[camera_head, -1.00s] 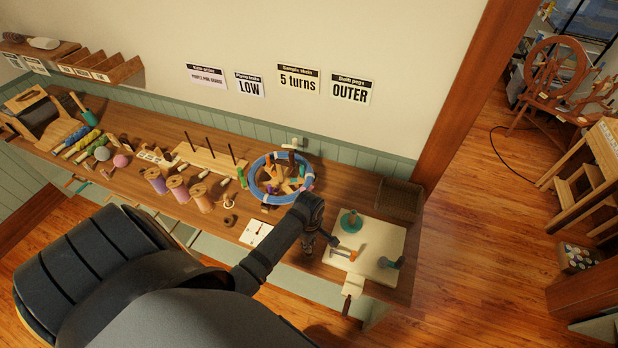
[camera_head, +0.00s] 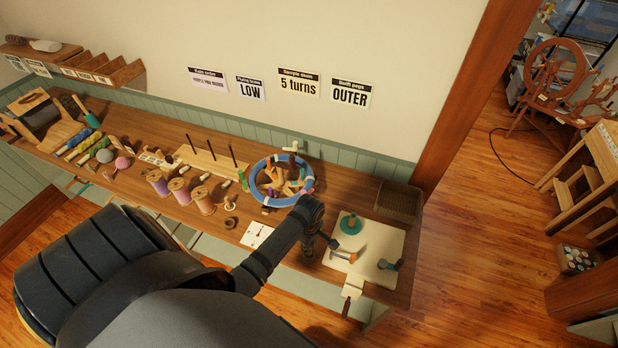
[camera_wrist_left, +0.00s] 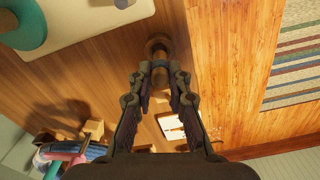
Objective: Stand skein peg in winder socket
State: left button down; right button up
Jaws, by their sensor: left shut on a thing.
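My left gripper (camera_wrist_left: 160,80) is shut on a brown wooden piece with a rounded end and a dark band, which looks like the skein peg (camera_wrist_left: 158,46). In the head view my left gripper (camera_head: 310,244) hangs over the bench front, just left of the cream board; the held piece cannot be made out there. The cream board (camera_head: 378,237), which may be the winder base, carries a teal cone (camera_head: 351,224), an orange-handled part (camera_head: 346,257) and a grey-teal part (camera_head: 390,265). I cannot make out a socket. My right gripper is not in view.
A blue ring with mixed pieces inside (camera_head: 257,183) stands behind my left wrist. A white card (camera_head: 257,235) lies to the left, near several spools (camera_head: 181,191). A dark basket (camera_head: 399,199) stands at the bench's back right. Wooden floor lies beyond the bench edge.

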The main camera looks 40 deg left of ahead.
pick_arm(q)
jog(key=shift+f+b, duration=0.6)
jog(key=shift+f, duration=1)
jog(key=c, duration=1.2)
grip_release()
jog(key=shift+r, duration=0.4)
notch_tip(320, 180, up, 11)
jog(key=shift+r, duration=0.15)
